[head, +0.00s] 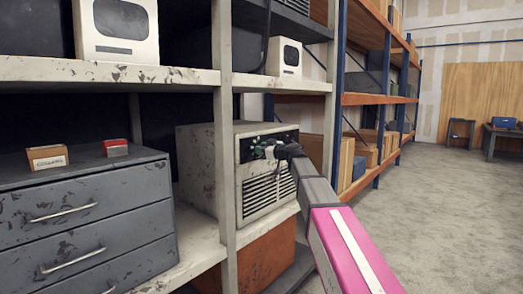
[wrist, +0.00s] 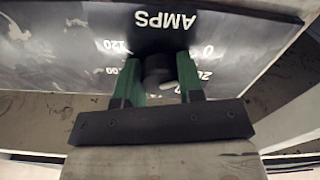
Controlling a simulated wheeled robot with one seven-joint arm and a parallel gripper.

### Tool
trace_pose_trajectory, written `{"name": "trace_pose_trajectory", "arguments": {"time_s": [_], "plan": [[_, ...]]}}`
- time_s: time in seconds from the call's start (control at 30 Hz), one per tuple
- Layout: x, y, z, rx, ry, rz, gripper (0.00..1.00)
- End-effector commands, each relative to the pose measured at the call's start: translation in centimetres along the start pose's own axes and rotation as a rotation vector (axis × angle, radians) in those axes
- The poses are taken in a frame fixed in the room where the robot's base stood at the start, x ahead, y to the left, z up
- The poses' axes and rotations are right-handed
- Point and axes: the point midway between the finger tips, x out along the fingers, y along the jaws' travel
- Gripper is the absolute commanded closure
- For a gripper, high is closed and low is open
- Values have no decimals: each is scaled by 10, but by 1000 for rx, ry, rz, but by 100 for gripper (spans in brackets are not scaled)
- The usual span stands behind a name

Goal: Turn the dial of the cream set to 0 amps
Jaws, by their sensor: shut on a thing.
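The cream set (head: 202,170) is a worn, cream metal box with a vented, dark-topped front, standing on the middle shelf. My gripper (head: 263,151) is at the upper part of its front panel. In the wrist view the dial (wrist: 159,72) is a dark round knob between the two green fingers of my gripper (wrist: 159,66), which are shut on it from both sides. The panel (wrist: 60,50) reads upside down: AMPS above the knob, 120 and 100 on the left, 0 and 20 on the right. A small pale mark shows at the knob's lower right; its exact reading is unclear.
A cream shelf upright (head: 225,130) stands just left of the set's front. A grey drawer cabinet (head: 85,220) with two small boxes is further left. Other cream units (head: 118,30) sit on the upper shelf. The floor (head: 440,210) at right is clear.

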Motion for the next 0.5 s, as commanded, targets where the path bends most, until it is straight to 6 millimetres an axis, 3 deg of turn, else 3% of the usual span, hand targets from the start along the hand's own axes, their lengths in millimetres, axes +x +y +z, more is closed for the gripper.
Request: {"name": "trace_pose_trajectory", "arguments": {"time_s": [0.47, 0.5], "plan": [[-2, -2, 2, -17, -5, -4, 89], [-2, -2, 2, -17, -5, -3, 55]]}}
